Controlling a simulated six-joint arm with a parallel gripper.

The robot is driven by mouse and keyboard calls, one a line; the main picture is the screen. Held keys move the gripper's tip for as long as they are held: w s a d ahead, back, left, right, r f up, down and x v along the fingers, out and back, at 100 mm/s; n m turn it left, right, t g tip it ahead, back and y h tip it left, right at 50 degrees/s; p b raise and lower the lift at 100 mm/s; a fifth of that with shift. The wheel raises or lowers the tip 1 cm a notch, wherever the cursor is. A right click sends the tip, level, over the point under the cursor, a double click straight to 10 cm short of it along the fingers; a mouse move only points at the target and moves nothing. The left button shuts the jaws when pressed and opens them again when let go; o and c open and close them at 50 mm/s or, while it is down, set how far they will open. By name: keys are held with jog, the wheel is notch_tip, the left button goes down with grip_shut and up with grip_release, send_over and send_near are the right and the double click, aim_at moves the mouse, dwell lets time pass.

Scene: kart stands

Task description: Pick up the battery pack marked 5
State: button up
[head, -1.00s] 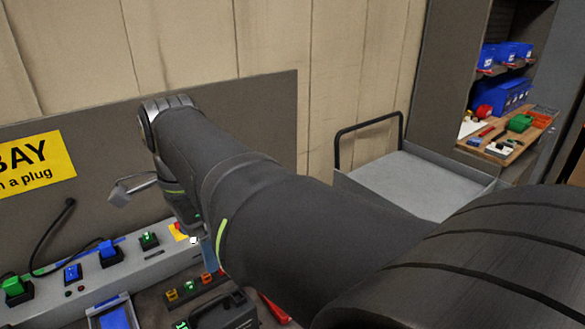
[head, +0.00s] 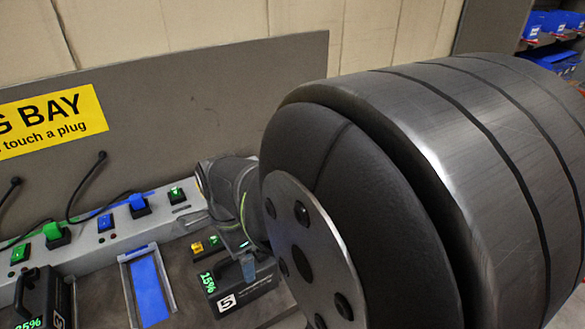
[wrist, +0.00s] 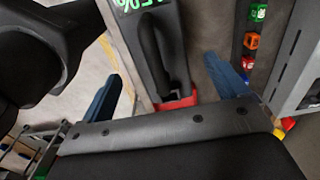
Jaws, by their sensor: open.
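The battery pack marked 5 (head: 262,293) is a black box with a handle, a white "5" label and a green 15% display, at the lower middle of the head view. In the wrist view a black pack (wrist: 157,88) with a green display and a red end lies between my fingers; its number is not visible there. My gripper (wrist: 163,70) is open, its two blue fingers on either side of the handle, apart from it. In the head view one blue finger (head: 249,268) shows at the pack; my arm hides much of the right side.
A second black pack (head: 42,298) stands at lower left. A blue-floored tray (head: 150,288) lies between the packs. Behind is a grey strip (head: 88,257) with green and blue plugs and cables, under a yellow sign (head: 50,120).

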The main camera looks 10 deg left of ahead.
aim_at(237, 267)
notch_tip(237, 267, down, 5)
jog(key=shift+s+a+r, duration=0.1)
jog(key=shift+s, duration=0.05)
grip_shut()
dwell(0.4)
